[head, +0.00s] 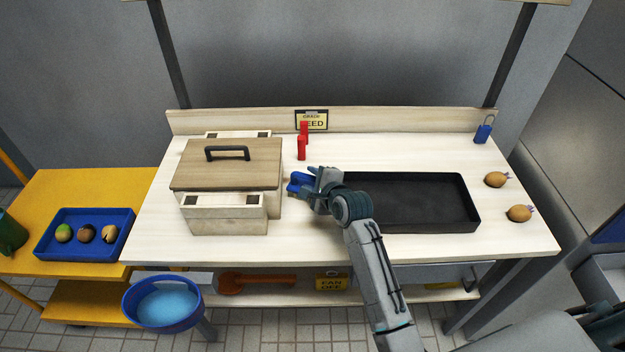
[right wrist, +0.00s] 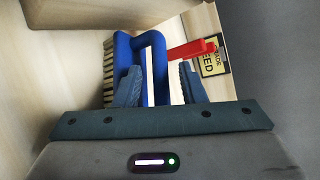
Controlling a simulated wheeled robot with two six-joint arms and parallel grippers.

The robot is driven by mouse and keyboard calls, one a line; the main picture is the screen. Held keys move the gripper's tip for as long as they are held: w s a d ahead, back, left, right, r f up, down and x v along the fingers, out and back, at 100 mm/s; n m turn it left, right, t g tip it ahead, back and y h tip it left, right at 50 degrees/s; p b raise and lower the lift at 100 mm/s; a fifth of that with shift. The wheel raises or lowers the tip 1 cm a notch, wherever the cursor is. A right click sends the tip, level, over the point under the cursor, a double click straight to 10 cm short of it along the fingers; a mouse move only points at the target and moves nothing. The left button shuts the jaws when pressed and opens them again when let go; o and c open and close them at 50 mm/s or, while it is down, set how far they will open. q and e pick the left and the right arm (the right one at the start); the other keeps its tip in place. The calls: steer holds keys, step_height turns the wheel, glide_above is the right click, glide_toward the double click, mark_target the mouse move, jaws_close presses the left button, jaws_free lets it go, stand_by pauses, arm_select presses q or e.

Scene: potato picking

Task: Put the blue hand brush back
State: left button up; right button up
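The blue hand brush (head: 297,183) lies on the workbench between the wooden box and the black tray, partly hidden by my right gripper. In the right wrist view its blue handle (right wrist: 157,70) and pale bristles (right wrist: 108,70) show ahead of the fingers. My right gripper (head: 314,181) is at the brush. Its two fingers (right wrist: 160,87) are apart, with the handle between them and a light gap beside the right finger. Whether a finger touches the brush cannot be told. My left gripper is not in view.
A lidded wooden box (head: 225,165) stands left of the brush, a black tray (head: 478,205) right. A red upright object (head: 301,148) stands behind, near a yellow sign (head: 311,119). The bench front is clear.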

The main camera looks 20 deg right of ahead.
steer(key=shift+r, duration=0.2)
steer(key=b+v, duration=0.1)
steer(key=v, duration=1.1)
